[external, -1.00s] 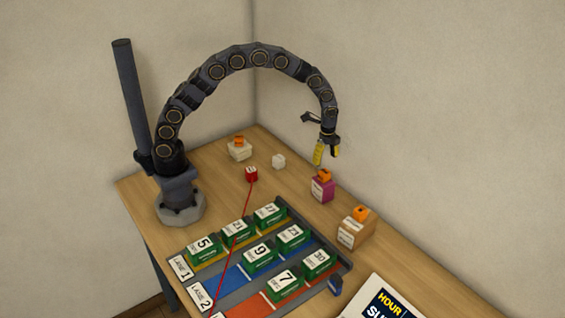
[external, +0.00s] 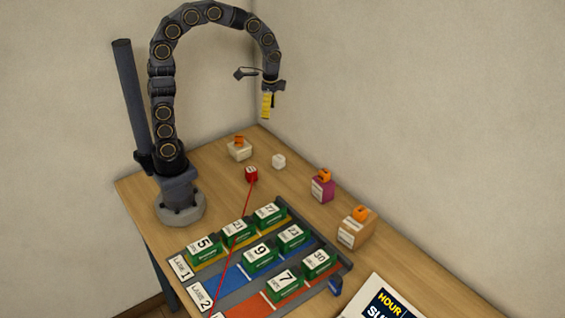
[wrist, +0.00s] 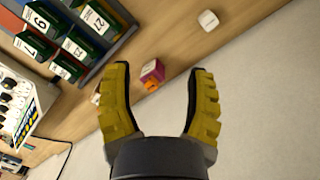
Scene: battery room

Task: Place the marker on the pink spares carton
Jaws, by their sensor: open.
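The pink spares carton (external: 322,190) stands upright on the table, right of centre. An orange marker (external: 324,175) rests on its top. In the wrist view the pink carton (wrist: 152,69) and the orange marker (wrist: 152,86) show between my fingers but well beyond them. Similar orange pieces sit on the cream carton (external: 240,154) and the tan carton (external: 358,230). My gripper (external: 266,112) hangs high above the back of the table, fingers down, left of the pink carton. Its yellow fingers (wrist: 159,72) are spread wide and hold nothing.
A white cube (external: 279,162) and a red block (external: 251,175) with a thin red line running from it stand behind the rack (external: 345,266) of green numbered boxes. Walls rise behind the table.

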